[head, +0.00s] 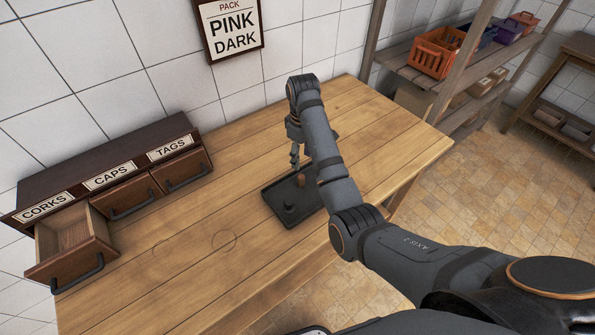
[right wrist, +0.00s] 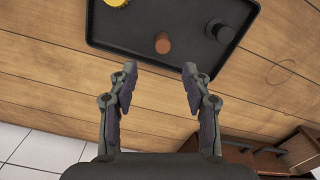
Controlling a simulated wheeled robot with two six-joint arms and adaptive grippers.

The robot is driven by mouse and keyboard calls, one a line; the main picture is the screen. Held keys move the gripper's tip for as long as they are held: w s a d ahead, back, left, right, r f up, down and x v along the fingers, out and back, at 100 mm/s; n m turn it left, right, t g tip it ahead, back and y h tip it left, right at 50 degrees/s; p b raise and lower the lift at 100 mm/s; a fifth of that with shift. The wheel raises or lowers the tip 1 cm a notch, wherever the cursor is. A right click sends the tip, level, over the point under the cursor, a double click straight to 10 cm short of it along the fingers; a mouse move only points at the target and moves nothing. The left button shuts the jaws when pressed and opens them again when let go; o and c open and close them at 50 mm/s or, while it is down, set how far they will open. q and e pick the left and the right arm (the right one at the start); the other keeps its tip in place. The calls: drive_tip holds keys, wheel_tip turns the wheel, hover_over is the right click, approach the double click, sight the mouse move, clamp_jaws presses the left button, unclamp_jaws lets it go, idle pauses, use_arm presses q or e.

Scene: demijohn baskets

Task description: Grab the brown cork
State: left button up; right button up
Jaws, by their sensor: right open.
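The brown cork (right wrist: 163,43) stands on the dark tray (right wrist: 135,42) in the right wrist view. It also shows in the head view as a small brown shape (head: 301,181) on the tray (head: 273,197), beside my arm. My right gripper (right wrist: 159,75) is open and empty. Its fingers are spread, with the cork just beyond the fingertips and roughly between their lines. In the head view the right gripper (head: 295,158) hangs over the tray's back edge, partly hidden by its own arm. My left gripper is not in view.
A black stopper-like piece (right wrist: 220,31) and a yellow piece (right wrist: 117,3) are also on the tray. A cabinet has its CORKS drawer (head: 70,245) pulled open, while CAPS and TAGS are closed. A sign (head: 231,28) reads PINK DARK. The table's front left is clear.

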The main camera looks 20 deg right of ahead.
sight(301, 176)
drive_tip(key=shift+s+f+b, duration=0.6)
drive_tip(key=shift+s+b, duration=0.2)
drive_tip(key=shift+b, duration=0.1)
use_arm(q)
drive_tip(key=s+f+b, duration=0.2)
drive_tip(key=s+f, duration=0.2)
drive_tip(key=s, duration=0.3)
use_arm(e)
drive_tip(key=shift+f, duration=0.8)
drive_tip(key=shift+w+f+b, duration=0.25)
drive_tip(key=shift+f+b, duration=0.2)
drive_tip(key=shift+f, duration=0.2)
drive_tip(key=shift+w+f+b, duration=0.2)
drive_tip(key=shift+f+b, duration=0.2)
drive_tip(key=shift+f, duration=0.35)
drive_tip(key=shift+a+f+b, duration=0.1)
drive_tip(key=shift+f+b, duration=0.5)
drive_tip(key=shift+b, duration=0.3)
drive_tip(key=f, duration=0.1)
drive_tip(key=f+p, duration=0.1)
drive_tip(key=f, duration=0.1)
drive_tip(key=shift+w+a, duration=0.1)
drive_tip(key=shift+w, duration=0.1)
drive_tip(key=shift+f, duration=0.1)
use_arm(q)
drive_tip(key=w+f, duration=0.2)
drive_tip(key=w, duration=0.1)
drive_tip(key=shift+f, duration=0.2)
use_arm(e)
drive_tip(key=c, duration=0.9)
